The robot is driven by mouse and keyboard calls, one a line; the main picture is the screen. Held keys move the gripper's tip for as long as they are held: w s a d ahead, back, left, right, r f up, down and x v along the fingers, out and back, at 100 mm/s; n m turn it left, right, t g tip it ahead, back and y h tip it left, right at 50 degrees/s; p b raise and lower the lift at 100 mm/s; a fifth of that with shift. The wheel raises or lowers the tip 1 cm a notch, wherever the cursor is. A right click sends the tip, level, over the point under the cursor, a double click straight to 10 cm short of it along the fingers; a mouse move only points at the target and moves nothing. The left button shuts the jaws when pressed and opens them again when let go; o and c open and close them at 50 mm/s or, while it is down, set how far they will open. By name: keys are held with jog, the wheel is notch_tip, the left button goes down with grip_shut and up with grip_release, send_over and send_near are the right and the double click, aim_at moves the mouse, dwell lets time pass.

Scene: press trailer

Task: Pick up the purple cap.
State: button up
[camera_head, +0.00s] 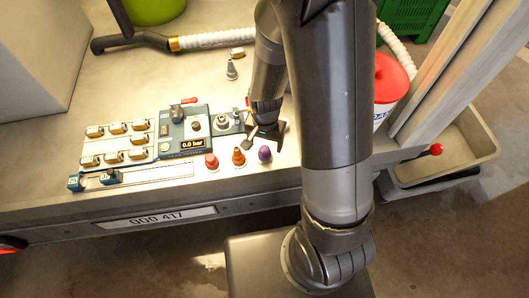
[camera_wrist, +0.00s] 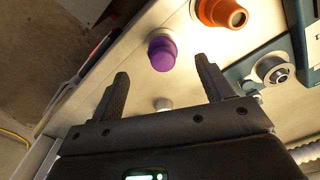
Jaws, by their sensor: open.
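The purple cap (camera_head: 264,153) stands on the pale bench near its front edge, at the right end of a short row of caps. My gripper (camera_head: 266,132) is just behind the cap in the head view. In the wrist view my gripper (camera_wrist: 160,75) has its two dark fingers spread apart, with nothing held between them. The cap appears apart from both fingers.
An orange cap (camera_head: 238,157) stands left of the purple cap, and a red cap (camera_head: 211,162) farther left. A blue pressure panel (camera_head: 190,127) and a tray of metal fittings (camera_head: 117,143) lie left. A white bucket with a red lid (camera_head: 390,80) stands right.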

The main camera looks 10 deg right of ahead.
aim_at(265, 149)
jog(key=shift+w+f, duration=0.15)
jog(key=shift+f, duration=1.5)
jog(key=shift+w+f, duration=0.1)
jog(key=shift+f, duration=1.55)
jog(key=c, duration=1.1)
